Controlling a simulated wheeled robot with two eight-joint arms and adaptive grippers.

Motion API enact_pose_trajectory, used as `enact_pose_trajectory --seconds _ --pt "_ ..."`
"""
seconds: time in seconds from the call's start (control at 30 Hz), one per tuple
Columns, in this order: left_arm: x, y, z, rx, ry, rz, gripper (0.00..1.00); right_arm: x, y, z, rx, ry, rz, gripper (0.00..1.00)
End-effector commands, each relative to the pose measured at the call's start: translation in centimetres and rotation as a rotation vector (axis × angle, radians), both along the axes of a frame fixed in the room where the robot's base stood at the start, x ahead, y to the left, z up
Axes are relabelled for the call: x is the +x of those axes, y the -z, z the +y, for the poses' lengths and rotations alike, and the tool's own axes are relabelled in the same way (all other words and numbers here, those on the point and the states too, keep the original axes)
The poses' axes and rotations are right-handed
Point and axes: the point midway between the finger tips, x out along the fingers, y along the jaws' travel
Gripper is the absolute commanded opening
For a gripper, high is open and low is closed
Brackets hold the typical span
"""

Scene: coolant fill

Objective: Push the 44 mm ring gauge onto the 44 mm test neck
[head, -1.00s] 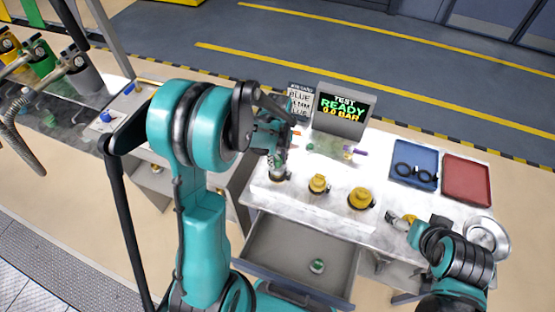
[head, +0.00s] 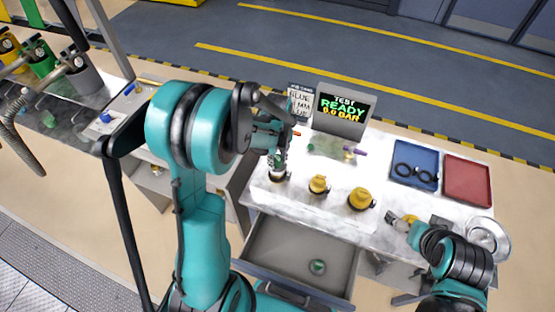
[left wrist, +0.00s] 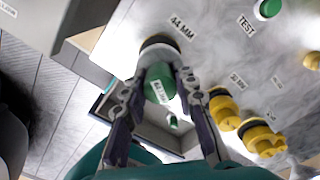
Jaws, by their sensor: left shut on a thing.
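My left gripper (left wrist: 160,98) is shut on a green ring gauge (left wrist: 158,80) with a white 44 MM label. In the head view the left gripper (head: 279,152) points down at the front left of the white bench. The held gauge is over the 44 mm test neck, whose dark round base (head: 278,177) shows just below; the base also shows in the left wrist view (left wrist: 158,42) beside the 44 MM bench label. The gauge hides most of the neck, so I cannot tell how far it is on. My right gripper (head: 402,221) is at the bench's front right; its fingers are unclear.
Two yellow pieces (head: 319,184) (head: 360,199) stand to the right of the neck. A test display (head: 341,112) reads READY, 0.0 BAR. Blue (head: 408,175) and red (head: 467,180) trays lie at the right. An open drawer (head: 280,250) holds a green piece.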

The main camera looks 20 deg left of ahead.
Motion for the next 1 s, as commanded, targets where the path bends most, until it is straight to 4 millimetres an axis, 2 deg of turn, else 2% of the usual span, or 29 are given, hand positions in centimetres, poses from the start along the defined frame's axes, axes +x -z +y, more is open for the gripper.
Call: enact_pose_trajectory --seconds 0.57,1.0 --pt "0.0 0.1 0.0 0.000 0.000 0.000 0.00 0.0 0.4 0.0 0.000 0.000 0.000 1.00" --pt "0.0 1.2 0.0 0.000 0.000 0.000 0.00 0.0 1.4 0.0 0.000 0.000 0.000 1.00"
